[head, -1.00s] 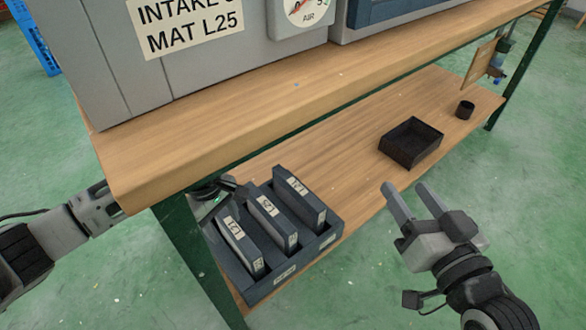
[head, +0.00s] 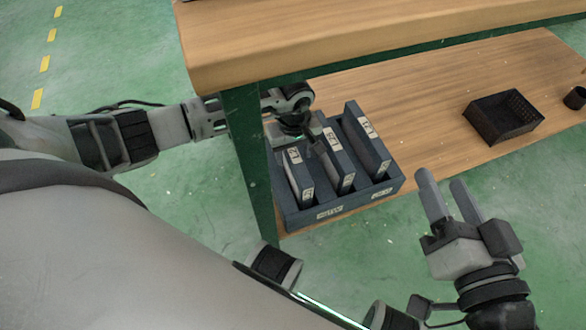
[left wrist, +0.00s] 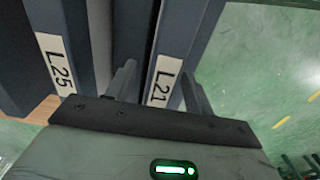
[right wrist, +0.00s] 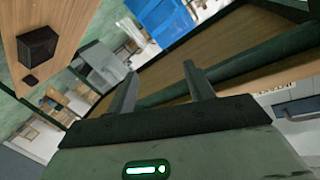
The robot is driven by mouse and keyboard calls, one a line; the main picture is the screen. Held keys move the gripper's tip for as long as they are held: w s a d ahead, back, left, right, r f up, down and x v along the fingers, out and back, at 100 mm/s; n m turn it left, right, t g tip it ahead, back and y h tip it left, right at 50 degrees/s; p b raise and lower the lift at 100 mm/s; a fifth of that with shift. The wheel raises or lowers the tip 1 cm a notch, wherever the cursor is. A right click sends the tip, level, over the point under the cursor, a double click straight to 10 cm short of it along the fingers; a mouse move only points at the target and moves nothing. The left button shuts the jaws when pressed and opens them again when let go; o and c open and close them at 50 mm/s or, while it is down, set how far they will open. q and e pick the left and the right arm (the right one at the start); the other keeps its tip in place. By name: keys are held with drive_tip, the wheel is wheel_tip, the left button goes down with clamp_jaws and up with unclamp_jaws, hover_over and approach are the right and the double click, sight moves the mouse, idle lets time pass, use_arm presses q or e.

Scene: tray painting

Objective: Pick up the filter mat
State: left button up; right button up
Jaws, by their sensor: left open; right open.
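Three dark blue filter mats stand on edge in a blue rack (head: 328,212) on the lower shelf. In the left wrist view one mat (left wrist: 188,35) is labelled L21 and its neighbour (left wrist: 65,30) is labelled L25. In the head view they appear to be the left mat (head: 297,176) and the middle mat (head: 338,165); the right mat (head: 368,150) has a label too small to read surely. My left gripper (left wrist: 158,70) is open, its fingers appearing on either side of the L21 label; contact is unclear. My right gripper (head: 440,180) is open and empty, out in front of the shelf.
The upper bench top (head: 350,45) overhangs the rack, and a green table leg (head: 252,160) stands close left of it. A black mesh bin (head: 503,117) and a small black cup (head: 575,97) are further right on the shelf. The shelf between rack and bin is clear.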

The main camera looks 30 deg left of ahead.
use_arm(q)
wheel_tip(320, 180, down, 3)
drive_tip(key=shift+s+f+b, duration=0.1)
drive_tip(key=shift+b, duration=0.35)
drive_tip(key=shift+a, duration=0.1)
drive_tip(key=c, duration=0.9)
